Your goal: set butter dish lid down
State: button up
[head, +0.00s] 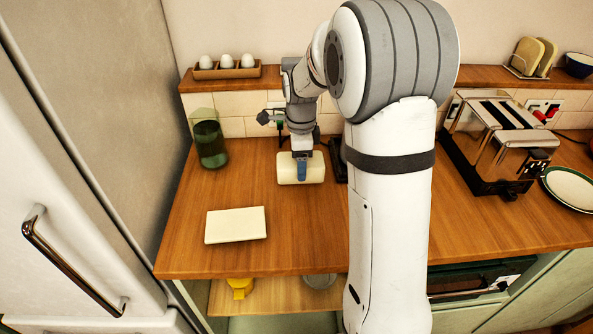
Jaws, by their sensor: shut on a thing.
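My gripper (301,168) is shut on the top of the butter dish lid (287,171), a cream box-shaped cover with rounded edges. The lid is at the back middle of the wooden counter, left of my upright arm. I cannot tell whether it touches the counter or hangs just above it. The butter dish base (236,225) is a flat cream plate, lying apart from the lid, nearer the front left of the counter. Nothing shows on top of it.
A glass with green content (209,145) stands at the back left. An egg holder (227,71) sits on the ledge. A toaster (498,145) and a green-rimmed plate (572,188) stand at the right. The wooden counter (305,230) is clear between the lid and its front edge.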

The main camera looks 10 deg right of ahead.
jog(key=shift+f, duration=1.75)
jog(key=shift+f, duration=0.15)
jog(key=o, duration=1.1)
